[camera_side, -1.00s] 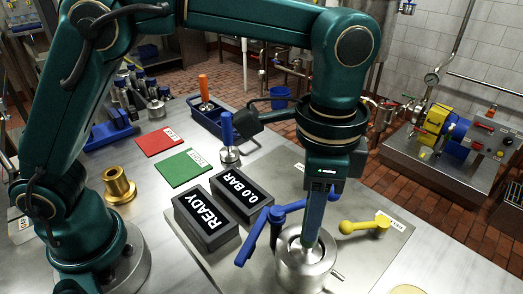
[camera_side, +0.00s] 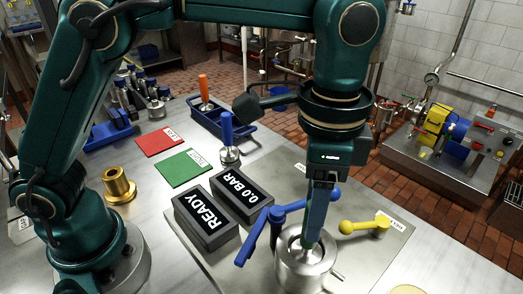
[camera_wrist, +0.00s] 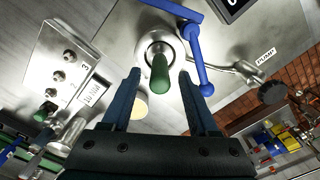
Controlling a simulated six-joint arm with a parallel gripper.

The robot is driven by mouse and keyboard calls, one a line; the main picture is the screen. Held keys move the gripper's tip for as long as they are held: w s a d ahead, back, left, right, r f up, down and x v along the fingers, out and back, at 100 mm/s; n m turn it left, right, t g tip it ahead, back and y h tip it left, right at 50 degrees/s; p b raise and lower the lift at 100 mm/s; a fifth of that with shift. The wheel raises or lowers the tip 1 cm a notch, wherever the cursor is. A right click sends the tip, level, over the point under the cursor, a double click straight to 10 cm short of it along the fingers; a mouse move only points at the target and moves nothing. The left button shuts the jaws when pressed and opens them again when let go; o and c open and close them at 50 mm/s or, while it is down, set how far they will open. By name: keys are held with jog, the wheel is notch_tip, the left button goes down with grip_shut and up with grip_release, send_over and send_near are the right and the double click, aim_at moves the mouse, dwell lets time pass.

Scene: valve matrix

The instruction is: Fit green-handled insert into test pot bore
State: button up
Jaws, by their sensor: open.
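The green-handled insert (camera_wrist: 159,74) stands upright at the bore of the metal test pot (camera_wrist: 172,48) in the wrist view. My gripper (camera_wrist: 163,82) is open, with one finger on each side of the green handle and visible gaps to it. In the side view my gripper (camera_side: 315,235) points down over the test pot (camera_side: 303,272), its fingers overlapping the pot mouth. The insert is hidden behind the fingers there. How deep it sits in the bore cannot be told.
A blue valve lever (camera_side: 262,232) lies close left of the pot, and a yellow lever (camera_side: 365,226) is at the right. Readout boxes (camera_side: 206,220) stand at left. A blue-handled insert (camera_side: 227,132) stands behind them. A blue tray (camera_side: 232,128) holds an orange-handled piece (camera_side: 204,88).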

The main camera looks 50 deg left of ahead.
notch_tip(320, 180, up, 6)
jog(key=shift+f, duration=0.15)
jog(key=shift+a+r, duration=0.35)
jog(key=shift+a, duration=0.05)
jog(key=s+a+r+n+t, duration=0.25)
jog(key=a+n, duration=0.35)
jog(key=a, duration=0.5)
jog(key=s+a+f+n+t, duration=0.3)
jog(key=s+a+f+n, duration=0.1)
jog(key=s+a+f, duration=0.2)
jog(key=shift+s+f, duration=0.35)
jog(key=shift+f, duration=0.4)
jog(key=shift+a, duration=0.1)
